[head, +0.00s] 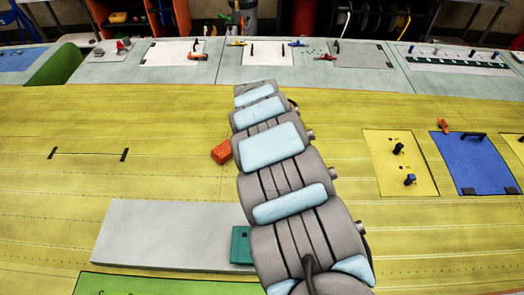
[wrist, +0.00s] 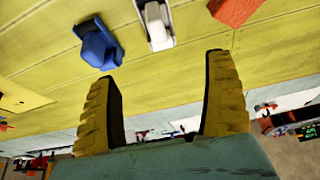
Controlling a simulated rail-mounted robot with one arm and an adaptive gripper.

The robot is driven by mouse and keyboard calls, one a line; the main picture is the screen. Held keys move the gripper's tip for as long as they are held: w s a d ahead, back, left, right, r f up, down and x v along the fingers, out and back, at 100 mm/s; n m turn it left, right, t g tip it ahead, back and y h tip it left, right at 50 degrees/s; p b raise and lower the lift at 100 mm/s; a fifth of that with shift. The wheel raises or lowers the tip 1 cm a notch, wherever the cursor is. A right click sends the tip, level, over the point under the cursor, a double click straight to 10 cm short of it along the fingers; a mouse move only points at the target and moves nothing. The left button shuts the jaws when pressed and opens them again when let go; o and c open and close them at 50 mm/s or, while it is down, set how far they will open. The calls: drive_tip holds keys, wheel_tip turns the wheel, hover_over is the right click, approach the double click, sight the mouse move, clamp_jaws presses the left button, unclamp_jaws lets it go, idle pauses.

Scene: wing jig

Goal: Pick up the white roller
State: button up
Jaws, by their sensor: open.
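In the wrist view, the white roller (wrist: 157,22), a small white piece with grey parts, lies on the yellow panel at the top edge, its far end near the frame edge. My gripper (wrist: 163,66) is open and empty, its two yellow ridged fingers spread wide. The roller shows beyond the gap between the fingertips, apart from them. In the head view my grey arm stretches away over the yellow panel and hides both my gripper and the roller.
A blue object (wrist: 97,42) lies left of the roller, an orange-red block (wrist: 235,10) to its right. The block also shows beside my arm in the head view (head: 222,152). A grey plate (head: 165,235) lies near front. The yellow panel's left side is mostly clear.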

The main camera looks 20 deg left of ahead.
drive_tip(key=shift+b+x, duration=1.5)
drive_tip(key=shift+x, duration=0.2)
drive_tip(key=b+x, duration=0.4)
drive_tip(key=b, duration=0.2)
drive_tip(key=shift+f, duration=0.35)
drive_tip(key=shift+p+x, duration=0.35)
drive_tip(key=shift+x, duration=0.6)
drive_tip(key=shift+a, duration=0.1)
drive_tip(key=shift+p+x, duration=0.6)
drive_tip(key=shift+x, duration=0.75)
drive_tip(key=shift+b+x, duration=0.5)
drive_tip(key=shift+x, duration=0.35)
drive_tip(key=shift+w+f, duration=0.25)
drive_tip(key=shift+f, duration=0.05)
drive_tip(key=shift+b, duration=0.3)
